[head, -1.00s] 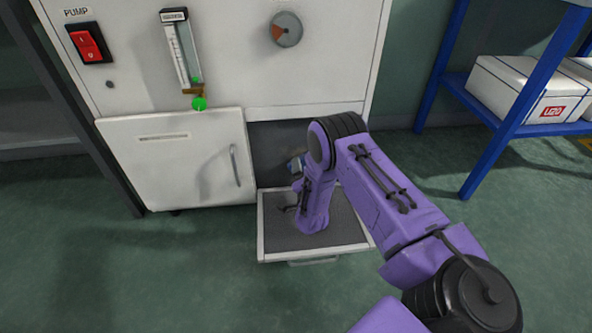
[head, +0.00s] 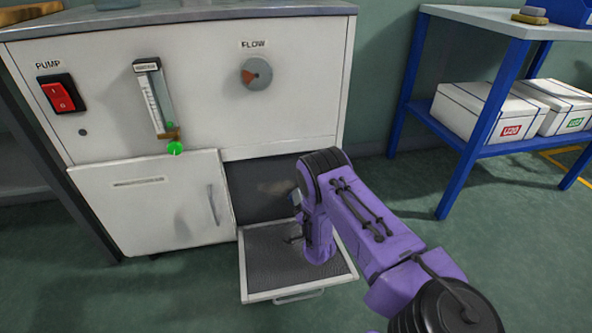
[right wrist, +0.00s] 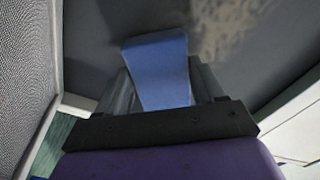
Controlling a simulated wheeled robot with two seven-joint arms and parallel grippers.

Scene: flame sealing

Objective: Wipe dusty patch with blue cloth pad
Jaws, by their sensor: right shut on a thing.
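The blue cloth pad (right wrist: 160,70) is held between the two fingers of my right gripper in the right wrist view. In the head view my right gripper (head: 296,203) is at the open lower compartment, partly hidden by my purple forearm. The dusty patch (head: 277,187) is a pale brown smudge on the dark surface inside the compartment. It also shows in the right wrist view (right wrist: 222,25), above and right of the pad. I cannot tell whether the pad touches that surface. My left gripper is out of view.
The white cabinet (head: 215,115) has a closed door (head: 150,205) left of the compartment. The lowered flap (head: 262,262) lies below my right forearm. A blue shelf (head: 470,150) with white boxes stands at the right. Green floor is clear between them.

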